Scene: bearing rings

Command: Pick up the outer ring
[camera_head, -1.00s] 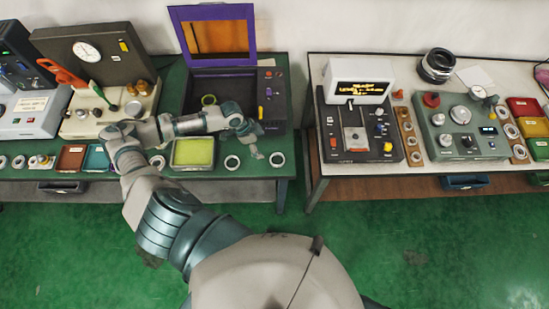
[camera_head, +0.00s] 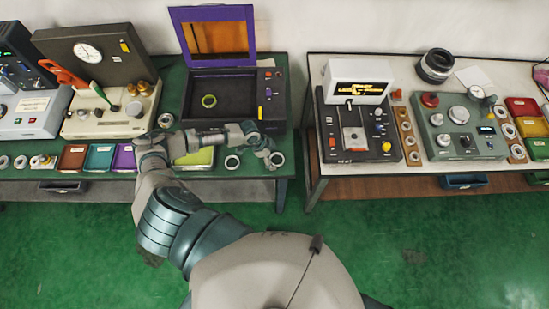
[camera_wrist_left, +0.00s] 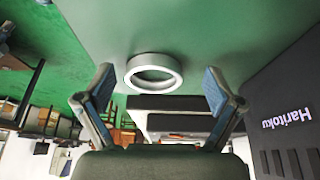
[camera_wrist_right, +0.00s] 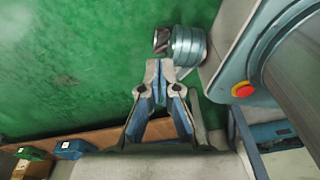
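A silver ring (camera_head: 278,159) lies near the front right corner of the green table, close to my left gripper (camera_head: 268,155). In the left wrist view the ring (camera_wrist_left: 153,73) lies flat on the green surface, ahead of and between the two spread fingers of my left gripper (camera_wrist_left: 158,88). The fingers are open and do not visibly touch it. A similar ring (camera_head: 232,162) lies a little to its left. I cannot tell which is the outer ring. My right gripper (camera_wrist_right: 159,72) is shut and empty in the right wrist view; it is outside the head view.
A yellow tray (camera_head: 195,157) is partly behind my arm. A gap separates this table from the white table (camera_head: 312,120) at right.

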